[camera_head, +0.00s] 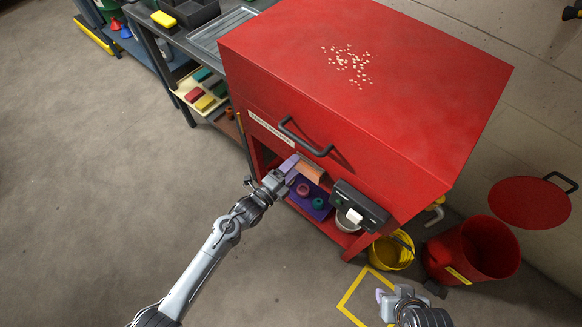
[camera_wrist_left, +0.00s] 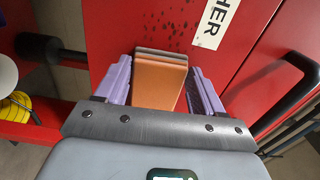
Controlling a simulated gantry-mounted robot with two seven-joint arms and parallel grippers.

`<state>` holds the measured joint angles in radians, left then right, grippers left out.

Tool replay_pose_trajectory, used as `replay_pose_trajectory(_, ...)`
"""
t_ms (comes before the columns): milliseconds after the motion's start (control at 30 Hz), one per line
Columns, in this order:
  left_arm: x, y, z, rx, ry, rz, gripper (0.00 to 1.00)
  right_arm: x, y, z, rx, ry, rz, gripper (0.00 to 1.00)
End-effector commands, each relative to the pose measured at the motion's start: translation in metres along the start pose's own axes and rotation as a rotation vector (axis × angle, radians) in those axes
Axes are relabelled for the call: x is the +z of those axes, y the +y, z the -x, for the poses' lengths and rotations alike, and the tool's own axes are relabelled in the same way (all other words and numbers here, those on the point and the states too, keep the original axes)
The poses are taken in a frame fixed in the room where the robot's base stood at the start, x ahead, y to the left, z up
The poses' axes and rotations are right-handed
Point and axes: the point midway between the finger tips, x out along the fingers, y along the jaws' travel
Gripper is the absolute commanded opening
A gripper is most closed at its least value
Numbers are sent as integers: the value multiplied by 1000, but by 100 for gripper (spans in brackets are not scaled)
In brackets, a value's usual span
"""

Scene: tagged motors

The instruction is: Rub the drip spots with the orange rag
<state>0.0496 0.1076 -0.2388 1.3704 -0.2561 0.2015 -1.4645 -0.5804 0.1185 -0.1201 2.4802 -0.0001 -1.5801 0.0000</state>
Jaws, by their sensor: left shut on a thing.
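The orange rag (camera_wrist_left: 160,85) is a folded block with a greyish far edge, between the purple fingers of my left gripper (camera_head: 294,166). The left gripper is shut on the rag, which also shows in the head view (camera_head: 311,173) close to the red washer's front. Dark drip spots (camera_wrist_left: 150,30) dot the red front just beyond the rag in the left wrist view. I cannot tell whether the rag touches the front. In the head view the gripper and rag hide that patch. My right gripper (camera_head: 384,297) is low at the bottom right, its opening unclear.
The red parts washer (camera_head: 400,60) has pale flecks on its lid, a black handle (camera_head: 305,140) and a dark switch box (camera_head: 358,207). A shelf below holds a purple tray (camera_head: 310,205). A yellow bucket (camera_head: 391,252) and red bin (camera_head: 470,250) stand at right. The left floor is clear.

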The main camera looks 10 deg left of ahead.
Motion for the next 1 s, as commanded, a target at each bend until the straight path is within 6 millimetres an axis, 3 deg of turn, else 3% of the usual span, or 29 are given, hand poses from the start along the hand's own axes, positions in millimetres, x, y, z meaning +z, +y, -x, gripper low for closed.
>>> replay_pose_trajectory(333,30,-1,1,0,-4,-5,44,2,-1,-5,-2,0,-3,43)
replay_pose_trajectory(667,42,-2,1,-1,-4,-4,44,2,0,-7,-1,0,-1,43)
replay_pose_trajectory(1000,68,-2,1,0,-4,-4,44,5,1,-15,5,-1,6,43)
